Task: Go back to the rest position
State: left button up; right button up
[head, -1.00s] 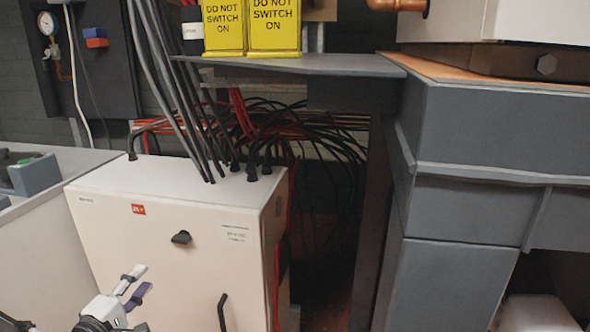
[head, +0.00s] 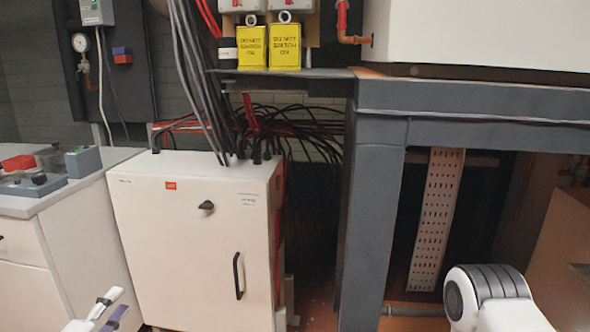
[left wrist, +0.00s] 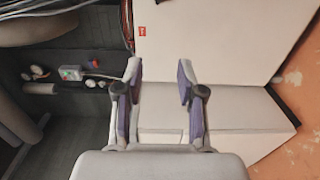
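My left gripper (head: 108,306) shows at the lower left of the head view, in front of the white cabinet (head: 200,240). In the left wrist view my left gripper (left wrist: 160,82) has its two purple-padded fingers apart with nothing between them. The cabinet (left wrist: 215,40) lies beyond the fingers there. My right arm shows at the lower right of the head view as a white and dark joint, but its gripper is outside the picture.
A counter (head: 105,165) with a red and grey device stands at the left. A grey frame (head: 375,200) carries a white unit (head: 470,35) at the right. Two yellow "do not switch on" tags (head: 284,48) hang above a shelf. Black cables run into the cabinet top.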

pick_arm(q)
jog(key=s+d+f+m+g+h+p, duration=0.2)
jog(key=s+d+f+m+g+p, duration=0.35)
jog(key=s+d+g+p, duration=0.55)
jog(key=s+f+m+g+y+p, duration=0.1)
jog(key=s+f+m+g+p, duration=0.1)
jog(key=s, duration=0.4)
jog(key=s+f+m+g+y+p, duration=0.2)
jog(key=s+m+p, duration=0.1)
jog(key=s+m, duration=0.2)
jog(key=s+f+m+g+y+p, duration=0.1)
jog(key=s+f+m+g+p, duration=0.1)
jog(key=s, duration=0.6)
jog(key=shift+s+d+m+g, duration=0.2)
jog(key=shift+d+m+g, duration=0.1)
jog(key=shift+m, duration=0.55)
jog(key=shift+r+p, duration=0.1)
jog(key=shift+p, duration=0.2)
jog(key=shift+o, duration=0.2)
